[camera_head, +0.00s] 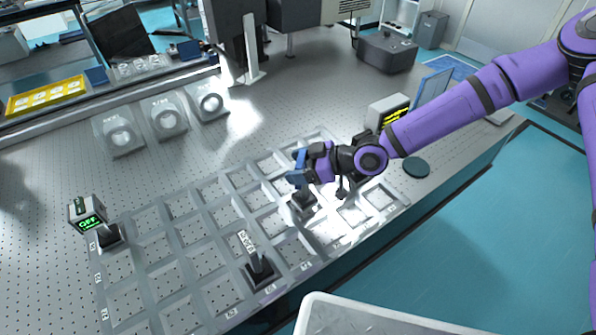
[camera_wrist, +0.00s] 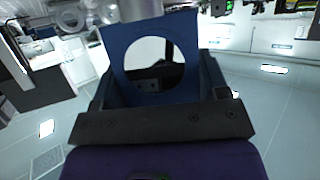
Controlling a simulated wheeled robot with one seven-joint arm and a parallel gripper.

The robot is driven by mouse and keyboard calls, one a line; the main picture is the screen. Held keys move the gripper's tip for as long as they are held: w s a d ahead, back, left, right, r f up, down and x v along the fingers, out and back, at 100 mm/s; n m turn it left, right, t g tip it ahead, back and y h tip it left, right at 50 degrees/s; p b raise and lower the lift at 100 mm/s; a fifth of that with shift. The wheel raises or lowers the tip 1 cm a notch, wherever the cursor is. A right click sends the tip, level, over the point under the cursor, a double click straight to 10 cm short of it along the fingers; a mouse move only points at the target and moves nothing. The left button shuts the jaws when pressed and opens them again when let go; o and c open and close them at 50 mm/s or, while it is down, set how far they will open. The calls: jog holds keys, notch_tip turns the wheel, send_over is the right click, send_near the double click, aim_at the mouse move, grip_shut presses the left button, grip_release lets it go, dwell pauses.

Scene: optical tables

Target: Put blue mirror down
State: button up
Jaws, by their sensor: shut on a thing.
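The blue mirror (camera_head: 297,177) is at the fingertips of my gripper (camera_head: 309,165), over the right part of the grey grid frame (camera_head: 234,226). My gripper is shut on it. A black base (camera_head: 303,199) shows directly below the mirror, among the grid cells. I cannot tell whether the base touches the table. In the wrist view the blue mirror (camera_wrist: 113,55) appears as a blue plate with a round opening, held in front of the dark gripper (camera_wrist: 150,95). The fingers partly hide it in the head view.
A black-based post (camera_head: 260,268) stands in a front cell, and a device reading OFF (camera_head: 88,215) is at the left beside another black base (camera_head: 109,237). A box with a yellow display (camera_head: 388,112) and a dark round disc (camera_head: 416,167) lie right. Several grid cells are empty.

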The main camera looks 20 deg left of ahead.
jog(key=shift+f, duration=1.2)
jog(key=o, duration=1.6)
jog(key=v, duration=1.2)
jog(key=shift+d, duration=0.1)
